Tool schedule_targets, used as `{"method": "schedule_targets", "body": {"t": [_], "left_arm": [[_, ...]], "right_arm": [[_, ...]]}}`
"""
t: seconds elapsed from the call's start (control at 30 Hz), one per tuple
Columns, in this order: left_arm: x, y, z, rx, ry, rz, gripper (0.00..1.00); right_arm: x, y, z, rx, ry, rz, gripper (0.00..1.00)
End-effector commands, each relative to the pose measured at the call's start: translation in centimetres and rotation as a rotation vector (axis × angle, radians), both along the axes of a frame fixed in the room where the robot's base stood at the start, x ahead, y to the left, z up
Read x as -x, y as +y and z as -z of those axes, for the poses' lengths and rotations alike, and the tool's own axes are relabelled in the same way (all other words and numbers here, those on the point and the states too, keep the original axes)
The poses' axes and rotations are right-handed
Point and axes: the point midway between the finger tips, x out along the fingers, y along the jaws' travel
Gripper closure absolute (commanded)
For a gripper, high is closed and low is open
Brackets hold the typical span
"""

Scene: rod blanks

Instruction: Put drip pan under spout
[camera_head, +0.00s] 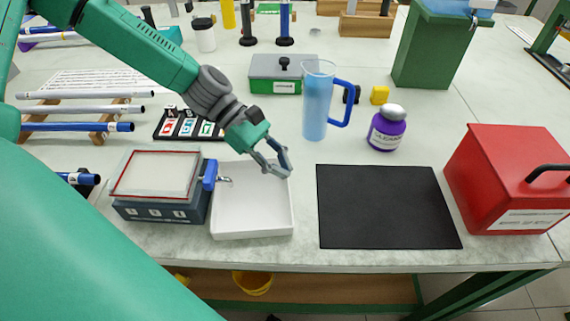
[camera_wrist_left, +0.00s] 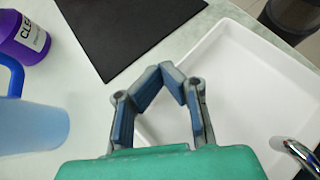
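The white drip pan (camera_head: 252,228) lies on the table in the head view, to the right of a dark box with a light, red-edged top (camera_head: 155,174). A metal spout (camera_head: 224,180) with a blue tap (camera_head: 210,175) juts from the box over the pan's left part. The spout also shows in the left wrist view (camera_wrist_left: 298,150) above the pan (camera_wrist_left: 250,85). My left gripper (camera_head: 284,171) is at the pan's right wall near the back corner. Its fingertips (camera_wrist_left: 161,76) come together at the rim and look shut on it; the exact contact is hidden. My right gripper is not in view.
A black mat (camera_head: 388,206) lies right of the pan, then a red box (camera_head: 510,180). A blue jug (camera_head: 316,105), purple bottle (camera_head: 387,130) and grey-green case (camera_head: 283,73) stand behind. The table's front edge is close to the pan.

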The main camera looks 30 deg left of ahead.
Motion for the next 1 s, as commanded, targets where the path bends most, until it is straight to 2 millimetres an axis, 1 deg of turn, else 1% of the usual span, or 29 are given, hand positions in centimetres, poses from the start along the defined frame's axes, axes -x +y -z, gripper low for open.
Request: {"method": "schedule_targets", "body": {"t": [0.17, 0.27, 0.5, 0.6, 0.7, 0.83, 1.0], "left_arm": [[0.2, 0.0, 0.1, -0.008, 0.006, -0.003, 1.0], [0.0, 1.8, 0.0, -0.006, 0.001, -0.006, 1.0], [0.1, 7.2, -0.1, -0.005, 0.0, -0.006, 1.0], [0.2, 9.1, -0.1, -0.005, -0.001, -0.004, 1.0], [0.2, 10.5, 0.0, -0.005, 0.001, -0.003, 1.0], [0.3, 11.5, 0.0, -0.004, 0.0, -0.001, 1.0], [0.3, 11.8, 0.0, -0.003, 0.001, -0.001, 1.0]], "right_arm": [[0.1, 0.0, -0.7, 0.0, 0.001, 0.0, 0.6], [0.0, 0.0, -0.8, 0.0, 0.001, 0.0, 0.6], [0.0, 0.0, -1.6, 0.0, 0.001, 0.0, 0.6], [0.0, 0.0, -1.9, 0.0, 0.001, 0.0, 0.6], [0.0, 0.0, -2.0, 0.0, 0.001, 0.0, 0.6], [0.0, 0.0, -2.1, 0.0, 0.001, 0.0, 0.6], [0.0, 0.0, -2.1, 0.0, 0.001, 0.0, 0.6]]}}
